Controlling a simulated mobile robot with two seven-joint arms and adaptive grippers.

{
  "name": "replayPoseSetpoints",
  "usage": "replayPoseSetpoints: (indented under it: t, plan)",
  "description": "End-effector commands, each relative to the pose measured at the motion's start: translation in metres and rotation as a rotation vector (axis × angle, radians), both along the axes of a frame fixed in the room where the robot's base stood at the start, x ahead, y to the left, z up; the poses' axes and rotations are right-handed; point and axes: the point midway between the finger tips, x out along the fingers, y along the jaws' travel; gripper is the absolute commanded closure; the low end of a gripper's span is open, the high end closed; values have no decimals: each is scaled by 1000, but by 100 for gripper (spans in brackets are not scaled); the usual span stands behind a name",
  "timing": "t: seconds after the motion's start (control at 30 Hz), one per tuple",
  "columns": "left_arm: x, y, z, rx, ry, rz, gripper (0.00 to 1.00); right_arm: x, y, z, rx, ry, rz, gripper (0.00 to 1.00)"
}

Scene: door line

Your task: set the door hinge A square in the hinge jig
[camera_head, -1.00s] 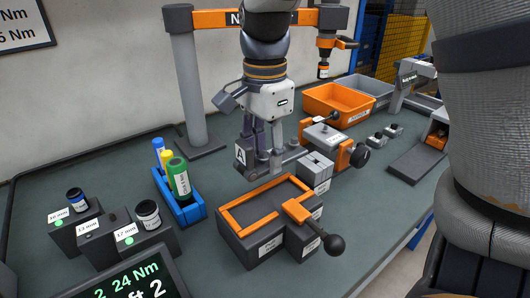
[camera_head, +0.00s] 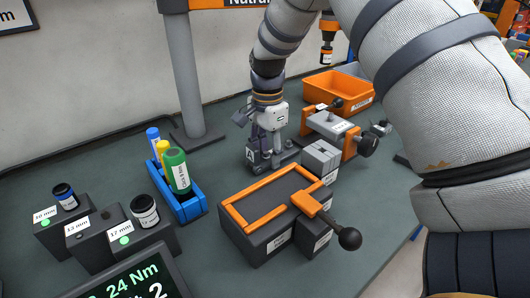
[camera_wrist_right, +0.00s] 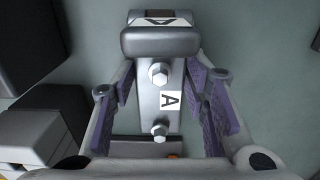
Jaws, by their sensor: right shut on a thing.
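My right gripper (camera_head: 266,148) points down behind the jig and is shut on the door hinge A (camera_head: 250,156), a dark grey part with a white "A" label. The wrist view shows the hinge (camera_wrist_right: 170,98) between the purple finger pads, with two bolt heads and another "A" label on its barrel end. I cannot tell whether it touches the bench. The block with an orange frame around a dark recess, apparently the hinge jig (camera_head: 236,221), stands nearer the camera. Its recess looks empty. Its orange clamp ends in a black ball knob (camera_head: 349,239). My left gripper is not seen.
A blue rack (camera_head: 187,209) with bottles stands left of the jig, with socket blocks (camera_head: 141,240) farther left. Grey blocks (camera_head: 320,158) and an orange-grey fixture (camera_head: 335,128) stand right of the gripper. An orange bin (camera_head: 338,90) is behind. My right arm covers the right side.

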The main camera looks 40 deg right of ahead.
Motion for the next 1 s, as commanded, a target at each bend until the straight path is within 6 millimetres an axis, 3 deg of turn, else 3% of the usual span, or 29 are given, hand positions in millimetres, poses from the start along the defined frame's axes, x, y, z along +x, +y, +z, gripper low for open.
replayPoseSetpoints:
  t: [0.33, 0.37, 0.43, 0.77, 0.87, 1.0]
  plan:
    - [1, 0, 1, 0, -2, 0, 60, 1, 0, -2, -1, -5, 0, 100]
    - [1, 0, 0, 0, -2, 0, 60, 1, 0, -3, 0, -4, 0, 56]
    - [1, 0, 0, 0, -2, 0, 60, 1, 0, -2, -1, -5, 0, 41]
    - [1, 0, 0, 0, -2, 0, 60, 1, 0, -1, 0, -5, 0, 39]
    - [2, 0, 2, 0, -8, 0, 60, 2, 0, 15, -1, -10, 1, 39]
    - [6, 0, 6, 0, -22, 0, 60, 2, 0, 55, -3, -14, 0, 39]
